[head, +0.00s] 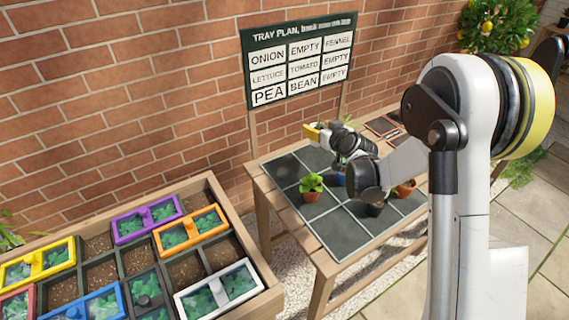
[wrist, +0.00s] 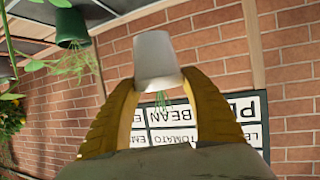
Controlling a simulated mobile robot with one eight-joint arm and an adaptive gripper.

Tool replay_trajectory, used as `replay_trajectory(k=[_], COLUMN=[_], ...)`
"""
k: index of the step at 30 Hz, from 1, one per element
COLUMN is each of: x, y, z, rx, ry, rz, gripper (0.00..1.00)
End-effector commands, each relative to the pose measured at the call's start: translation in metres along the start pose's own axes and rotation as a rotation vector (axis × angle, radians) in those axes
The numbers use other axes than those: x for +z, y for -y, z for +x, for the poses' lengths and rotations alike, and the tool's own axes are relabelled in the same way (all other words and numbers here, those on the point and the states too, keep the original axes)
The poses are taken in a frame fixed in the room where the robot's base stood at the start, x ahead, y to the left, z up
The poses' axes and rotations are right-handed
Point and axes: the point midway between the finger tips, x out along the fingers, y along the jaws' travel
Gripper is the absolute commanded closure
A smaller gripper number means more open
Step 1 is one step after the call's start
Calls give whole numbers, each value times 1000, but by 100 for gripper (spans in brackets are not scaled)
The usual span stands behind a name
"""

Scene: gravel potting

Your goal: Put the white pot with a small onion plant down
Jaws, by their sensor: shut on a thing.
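My gripper (wrist: 158,80) is shut on a white pot (wrist: 156,55), its two yellow fingers on either side of it. In the wrist view, which looks upside down, thin green onion leaves (wrist: 163,100) hang from the pot towards the picture's bottom. In the head view my gripper (head: 318,131) is over the back left part of the dark square-celled tray (head: 333,232); the held pot is mostly hidden there. The sign (head: 301,61) reads onion, empty, fennel; lettuce, tomato, empty; pea, bean, empty.
A terracotta pot with a leafy plant (head: 311,187) stands on the tray's left side. A blue pot (head: 339,179), a dark pot (head: 375,209) and another terracotta pot (head: 405,188) are partly behind my arm. The front cells are bare. A wooden planter (head: 262,305) with coloured-framed boxes stands left.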

Motion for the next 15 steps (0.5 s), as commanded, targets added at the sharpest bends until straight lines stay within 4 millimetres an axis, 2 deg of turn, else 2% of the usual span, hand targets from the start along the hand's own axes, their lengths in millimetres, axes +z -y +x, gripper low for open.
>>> replay_trajectory(k=[9, 12, 15], x=[44, 52, 56], y=[78, 95, 104], z=[25, 30, 32], rx=[-5, -4, -2], ry=[0, -1, -1], rz=[-5, -3, -2], gripper=[79, 79, 79])
